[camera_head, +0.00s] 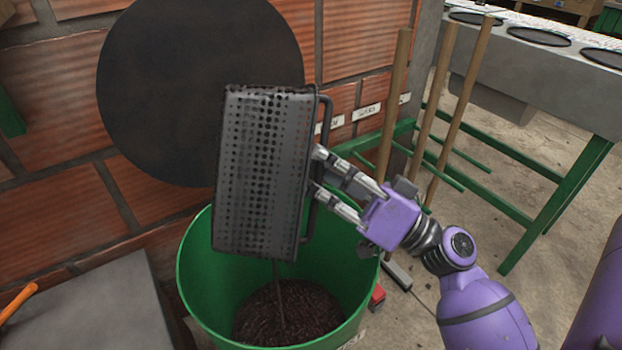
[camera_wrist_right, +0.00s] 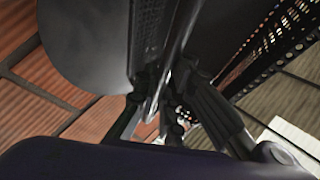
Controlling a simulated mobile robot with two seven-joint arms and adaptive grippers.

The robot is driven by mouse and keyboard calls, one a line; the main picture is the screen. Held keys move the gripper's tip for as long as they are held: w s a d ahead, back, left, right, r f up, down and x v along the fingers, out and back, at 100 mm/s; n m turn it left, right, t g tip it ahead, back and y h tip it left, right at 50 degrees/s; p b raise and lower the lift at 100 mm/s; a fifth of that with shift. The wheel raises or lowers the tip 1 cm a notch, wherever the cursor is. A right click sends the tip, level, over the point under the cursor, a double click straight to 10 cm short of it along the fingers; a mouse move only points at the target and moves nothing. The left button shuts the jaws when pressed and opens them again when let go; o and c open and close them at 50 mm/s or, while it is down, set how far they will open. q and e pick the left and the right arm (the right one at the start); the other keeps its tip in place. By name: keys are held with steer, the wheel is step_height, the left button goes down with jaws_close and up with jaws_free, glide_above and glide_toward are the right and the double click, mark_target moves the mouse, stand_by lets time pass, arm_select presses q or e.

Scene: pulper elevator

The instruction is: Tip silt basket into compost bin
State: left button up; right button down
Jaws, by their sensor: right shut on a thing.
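The silt basket (camera_head: 262,170) is a dark perforated metal box, tipped on its side above the green compost bin (camera_head: 205,275). My right gripper (camera_head: 318,172) is shut on the basket's bar handle, at its right side. In the right wrist view the fingers (camera_wrist_right: 165,120) close around the handle, and the perforated basket wall (camera_wrist_right: 268,45) shows at the upper right. Dark brown matter (camera_head: 285,312) lies in the bin, and a thin dark strand hangs from the basket's lower edge to it. The inside of the basket is hidden. My left gripper is out of view.
A round black disc (camera_head: 190,60) is on the brick wall (camera_head: 50,90) behind. Wooden-handled tools (camera_head: 445,110) stand right of the bin. A grey bench on a green frame (camera_head: 575,185) is farther right. A grey slab (camera_head: 90,300) lies at lower left.

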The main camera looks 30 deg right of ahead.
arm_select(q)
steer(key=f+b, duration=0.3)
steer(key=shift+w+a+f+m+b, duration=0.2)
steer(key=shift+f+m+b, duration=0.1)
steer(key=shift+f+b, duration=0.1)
arm_select(e)
steer(key=m, duration=0.1)
steer(key=d+t, duration=0.1)
steer(key=d+m+t, duration=0.1)
steer(key=shift+s+f+m, duration=0.25)
steer(key=shift+f+m, duration=0.05)
steer(key=shift+f, duration=0.1)
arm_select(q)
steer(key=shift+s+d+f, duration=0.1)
arm_select(e)
steer(key=shift+d, duration=0.15)
stand_by(0.7)
